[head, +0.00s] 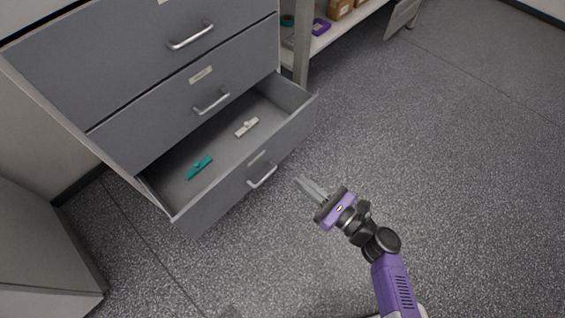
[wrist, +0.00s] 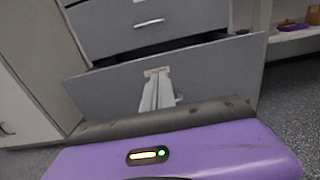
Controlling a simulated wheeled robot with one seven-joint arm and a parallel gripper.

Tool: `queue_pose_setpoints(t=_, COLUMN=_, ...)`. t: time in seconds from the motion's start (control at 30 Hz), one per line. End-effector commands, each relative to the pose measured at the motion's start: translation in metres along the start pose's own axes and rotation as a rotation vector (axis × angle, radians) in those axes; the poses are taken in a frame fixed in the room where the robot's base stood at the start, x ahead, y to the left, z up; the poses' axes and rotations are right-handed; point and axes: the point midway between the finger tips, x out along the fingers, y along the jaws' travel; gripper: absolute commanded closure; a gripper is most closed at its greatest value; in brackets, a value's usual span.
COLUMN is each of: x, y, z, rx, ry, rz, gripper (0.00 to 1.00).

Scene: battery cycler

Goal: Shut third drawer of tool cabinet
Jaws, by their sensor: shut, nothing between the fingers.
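The tool cabinet (head: 150,60) is grey and stands at the upper left in the head view. Its third drawer (head: 223,190), the lowest one showing, is pulled open. A teal item (head: 199,167) and a white item (head: 247,127) lie inside it. The drawer's bar handle (head: 262,177) is on its front. My gripper (head: 300,183) is shut and empty, a little to the right of the handle and apart from it in the head view. In the wrist view the fingers (wrist: 157,94) point at the drawer front (wrist: 205,75) and partly hide the handle.
The two upper drawers are shut. A shelf unit (head: 302,55) with boxes and a purple item (head: 320,27) stands right of the cabinet. A grey box-like unit (head: 45,245) is at the lower left. The speckled floor (head: 440,140) to the right is clear.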

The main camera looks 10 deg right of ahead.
Motion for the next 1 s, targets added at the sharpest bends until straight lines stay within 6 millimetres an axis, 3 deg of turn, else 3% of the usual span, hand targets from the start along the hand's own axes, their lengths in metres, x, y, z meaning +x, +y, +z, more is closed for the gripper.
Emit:
queue_pose_setpoints(t=0.6, x=0.108, y=0.001, z=-0.003, rx=-0.008, ry=0.001, rz=0.002, gripper=1.0)
queue_pose_setpoints(t=0.8, x=0.13, y=0.0, z=-0.002, rx=-0.007, ry=0.002, rz=0.0, gripper=1.0)
queue_pose_setpoints(t=1.0, x=0.136, y=0.0, z=-0.001, rx=-0.006, ry=0.003, rz=-0.001, gripper=1.0)
